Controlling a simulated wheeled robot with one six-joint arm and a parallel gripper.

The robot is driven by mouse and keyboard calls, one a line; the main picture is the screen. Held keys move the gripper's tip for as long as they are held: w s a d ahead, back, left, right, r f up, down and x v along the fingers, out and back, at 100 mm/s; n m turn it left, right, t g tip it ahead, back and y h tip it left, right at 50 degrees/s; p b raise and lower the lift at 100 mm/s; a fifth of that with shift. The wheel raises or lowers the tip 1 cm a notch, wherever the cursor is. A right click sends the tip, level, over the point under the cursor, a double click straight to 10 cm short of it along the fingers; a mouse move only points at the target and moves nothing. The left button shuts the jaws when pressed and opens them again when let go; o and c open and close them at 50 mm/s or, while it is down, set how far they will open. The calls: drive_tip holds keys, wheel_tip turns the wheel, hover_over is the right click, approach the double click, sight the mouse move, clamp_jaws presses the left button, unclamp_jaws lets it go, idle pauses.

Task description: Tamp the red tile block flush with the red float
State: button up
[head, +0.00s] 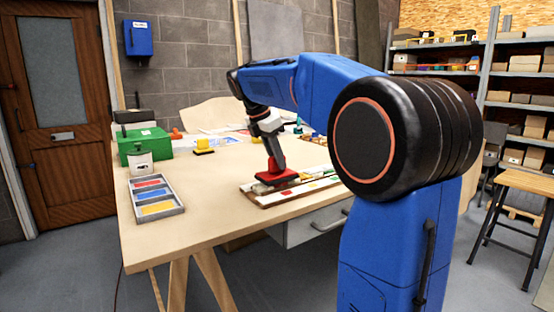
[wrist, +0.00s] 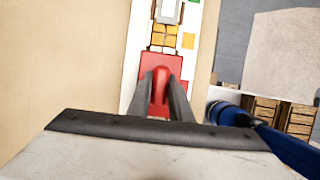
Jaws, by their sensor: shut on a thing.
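My gripper (head: 273,164) points down over the mosaic panel and is shut on the handle of the red float (head: 277,179). In the wrist view the red float (wrist: 152,66) shows its flat red plate, with my fingers (wrist: 161,84) on both sides of its rounded handle. The float is over the white panel (head: 256,196); whether its plate touches the panel I cannot tell. A small red patch (wrist: 185,86) shows on the panel just right of the float in the wrist view. Any red tile block under the plate is hidden.
A grey tray (head: 136,205) with red, blue and yellow compartments lies at the table's left. Behind it stand a green box (head: 140,148) and a yellow float (head: 203,147). Yellow tiles (wrist: 165,38) lie on the panel beyond the red float. The table's front left is clear.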

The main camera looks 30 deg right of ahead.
drive_tip(key=shift+f, duration=0.8)
idle(1.9)
drive_tip(key=shift+r, duration=3.65)
